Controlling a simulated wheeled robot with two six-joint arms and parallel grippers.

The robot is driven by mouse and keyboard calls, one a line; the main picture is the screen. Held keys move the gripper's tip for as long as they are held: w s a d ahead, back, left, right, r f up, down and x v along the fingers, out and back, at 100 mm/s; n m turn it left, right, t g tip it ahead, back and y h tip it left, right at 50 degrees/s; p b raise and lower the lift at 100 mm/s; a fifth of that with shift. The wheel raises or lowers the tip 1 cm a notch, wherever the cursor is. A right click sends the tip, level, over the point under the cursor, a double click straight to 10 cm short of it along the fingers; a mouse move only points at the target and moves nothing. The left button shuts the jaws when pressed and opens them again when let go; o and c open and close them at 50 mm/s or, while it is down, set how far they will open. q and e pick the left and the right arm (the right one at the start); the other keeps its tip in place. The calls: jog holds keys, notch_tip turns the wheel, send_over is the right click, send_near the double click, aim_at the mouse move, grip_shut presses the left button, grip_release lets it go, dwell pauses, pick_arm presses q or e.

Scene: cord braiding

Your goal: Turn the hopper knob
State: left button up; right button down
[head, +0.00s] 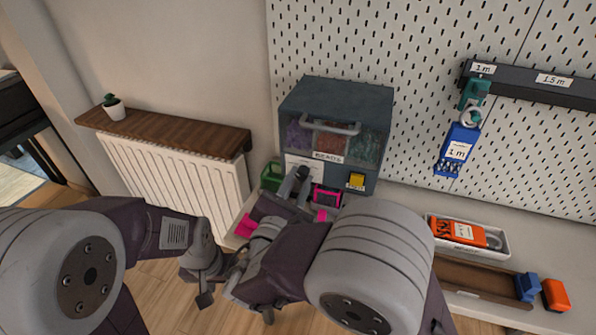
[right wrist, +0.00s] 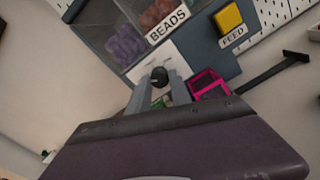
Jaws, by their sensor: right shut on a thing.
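The hopper (head: 335,92) is a dark blue-grey box with clear windows onto coloured beads and a BEADS label; it stands against the pegboard. Its round black knob (right wrist: 159,75) is on the pale front panel in the right wrist view. My right gripper (right wrist: 159,88) has its two grey fingers on either side of the knob, shut on it. In the head view my right gripper (head: 300,178) reaches the hopper's lower front and hides most of the knob. My left gripper (head: 205,290) is low, away from the hopper; its jaw opening is unclear.
A yellow FEED button (head: 356,181) is right of the knob. A pink bin (head: 327,197) and a green bin (head: 271,176) sit below the hopper. A white tray (head: 505,246) with an orange item is at right. A radiator (head: 175,178) stands at left.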

jog(key=shift+n+p, duration=0.55)
jog(key=shift+n, duration=0.05)
jog(key=c, duration=1.2)
grip_release()
jog(key=shift+o, duration=0.2)
